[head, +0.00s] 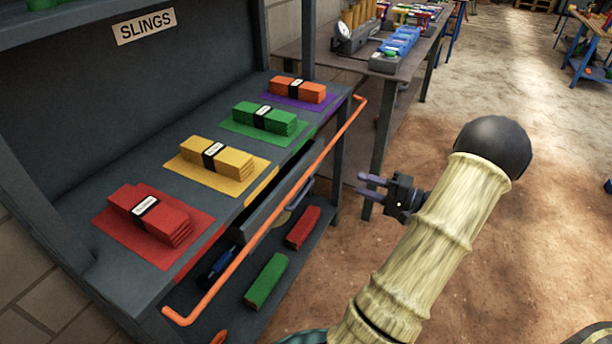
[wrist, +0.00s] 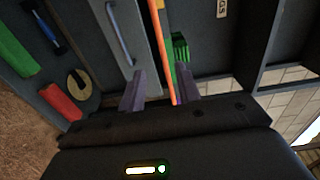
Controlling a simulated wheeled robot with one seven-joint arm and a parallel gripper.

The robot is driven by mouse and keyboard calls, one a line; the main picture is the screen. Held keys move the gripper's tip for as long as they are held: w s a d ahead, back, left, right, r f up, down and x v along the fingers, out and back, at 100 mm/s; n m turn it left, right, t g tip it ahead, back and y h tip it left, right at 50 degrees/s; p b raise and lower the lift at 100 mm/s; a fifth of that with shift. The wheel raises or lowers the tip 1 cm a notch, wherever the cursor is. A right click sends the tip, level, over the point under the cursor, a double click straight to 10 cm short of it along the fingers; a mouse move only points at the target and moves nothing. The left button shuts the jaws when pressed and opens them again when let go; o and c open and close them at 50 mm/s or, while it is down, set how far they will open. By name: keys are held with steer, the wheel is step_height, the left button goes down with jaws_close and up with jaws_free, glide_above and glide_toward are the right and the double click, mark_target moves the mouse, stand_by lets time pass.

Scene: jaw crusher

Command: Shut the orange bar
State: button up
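The orange bar (head: 285,208) is a long thin rail with bent ends. It runs along the front of the dark sling rack, standing out from its front edge. In the wrist view the orange bar (wrist: 160,45) runs up from beside the right finger. My gripper (head: 368,187) is to the right of the bar in the head view, its fingers pointing left towards the rack. In the wrist view my gripper (wrist: 158,92) has its two fingers spread with nothing held between them. In the head view the gripper looks apart from the bar; the exact distance is unclear.
The sling rack (head: 120,298) carries red, yellow, green and orange folded slings on coloured mats. A drawer (head: 262,215) is behind the bar. A lower shelf holds red and green blocks. A workbench (head: 330,62) stands behind; open floor lies to the right.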

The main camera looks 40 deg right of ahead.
steer(key=shift+w+a+r, duration=0.1)
steer(key=shift+w, duration=0.05)
steer(key=b+x, duration=0.1)
steer(key=x, duration=1.6)
steer(key=shift+a+b, duration=0.15)
steer(key=shift+b, duration=0.25)
steer(key=shift+a, duration=0.1)
jaws_close()
